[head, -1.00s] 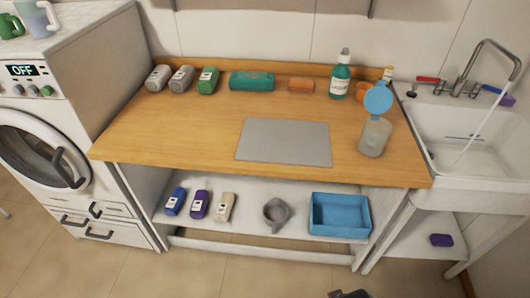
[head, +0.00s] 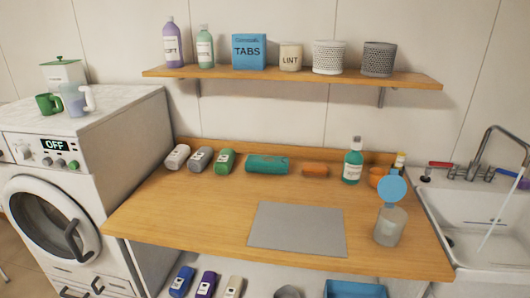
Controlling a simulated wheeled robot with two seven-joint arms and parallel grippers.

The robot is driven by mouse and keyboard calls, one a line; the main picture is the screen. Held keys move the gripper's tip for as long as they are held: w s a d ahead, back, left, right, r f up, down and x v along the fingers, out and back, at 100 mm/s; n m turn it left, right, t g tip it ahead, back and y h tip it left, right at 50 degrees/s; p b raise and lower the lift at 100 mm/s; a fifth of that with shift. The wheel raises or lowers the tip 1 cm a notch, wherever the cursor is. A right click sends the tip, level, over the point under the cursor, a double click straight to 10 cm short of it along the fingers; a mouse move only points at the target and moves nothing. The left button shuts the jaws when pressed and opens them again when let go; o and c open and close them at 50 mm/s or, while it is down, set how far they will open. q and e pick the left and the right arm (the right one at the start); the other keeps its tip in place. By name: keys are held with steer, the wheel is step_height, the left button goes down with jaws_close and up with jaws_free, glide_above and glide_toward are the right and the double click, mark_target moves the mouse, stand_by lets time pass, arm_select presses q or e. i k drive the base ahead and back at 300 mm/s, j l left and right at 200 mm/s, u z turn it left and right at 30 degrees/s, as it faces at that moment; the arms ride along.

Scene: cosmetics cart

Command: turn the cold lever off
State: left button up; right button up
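The faucet (head: 497,150) stands at the back of the white sink (head: 470,215) at the right edge of the head view. A thin stream of water (head: 489,235) runs from its spout into the basin. The red lever (head: 440,164) is on the left of the faucet. Neither of my grippers is in view.
The wooden counter (head: 160,220) left of the sink holds bottles, a teal roll (head: 267,164), a grey mat (head: 297,228) and a clear jar (head: 389,228) near the sink. A wall shelf (head: 280,76) hangs above. A washing machine (head: 50,185) stands left.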

mark_target(492, 168)
steer(key=z, duration=1.65)
